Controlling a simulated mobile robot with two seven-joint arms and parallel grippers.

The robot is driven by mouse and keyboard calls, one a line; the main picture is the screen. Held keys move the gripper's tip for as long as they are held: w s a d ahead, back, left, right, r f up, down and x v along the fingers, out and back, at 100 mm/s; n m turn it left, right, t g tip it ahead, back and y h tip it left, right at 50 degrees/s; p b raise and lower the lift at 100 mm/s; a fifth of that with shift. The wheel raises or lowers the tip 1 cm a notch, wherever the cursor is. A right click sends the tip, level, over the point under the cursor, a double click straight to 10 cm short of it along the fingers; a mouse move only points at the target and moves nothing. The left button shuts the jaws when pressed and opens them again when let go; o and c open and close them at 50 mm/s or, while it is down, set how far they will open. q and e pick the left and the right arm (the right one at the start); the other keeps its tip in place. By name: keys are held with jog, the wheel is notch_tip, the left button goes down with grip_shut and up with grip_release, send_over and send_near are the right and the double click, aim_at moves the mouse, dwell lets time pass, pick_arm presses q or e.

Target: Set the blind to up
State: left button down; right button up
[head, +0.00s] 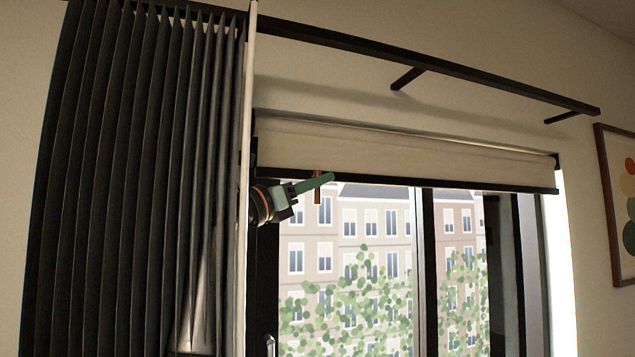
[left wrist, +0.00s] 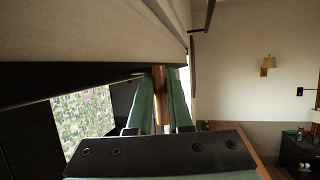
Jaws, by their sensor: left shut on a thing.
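The cream blind (head: 400,155) is gathered at the top of the window, with a dark bottom bar (head: 420,182) along its lower edge. A small copper-coloured pull (head: 317,190) hangs from this bar, left of its middle. My left gripper (head: 325,180) reaches in from behind the dark curtain, its green fingers at the pull. In the left wrist view the fingers are shut around the copper pull (left wrist: 159,88), just below the blind's bar (left wrist: 70,82). The blind's cloth (left wrist: 90,35) fills the upper left there. My right gripper is not in view.
A dark pleated curtain (head: 130,180) hangs at the left and hides most of my left arm. A black curtain rail (head: 430,62) runs above the blind. The window glass (head: 350,260) below the blind is uncovered. A framed picture (head: 618,200) hangs at the right.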

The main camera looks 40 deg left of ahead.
aim_at(315, 157)
pick_arm(q)
jog(key=shift+r, duration=2.25)
jog(key=shift+s+r, duration=0.2)
jog(key=shift+r, duration=0.05)
jog(key=c, duration=1.1)
grip_release()
jog(key=shift+w, duration=0.1)
jog(key=shift+a+f, duration=0.1)
jog(key=shift+f, duration=0.05)
jog(key=shift+b+v, duration=2.5)
jog(key=shift+v, duration=3.6)
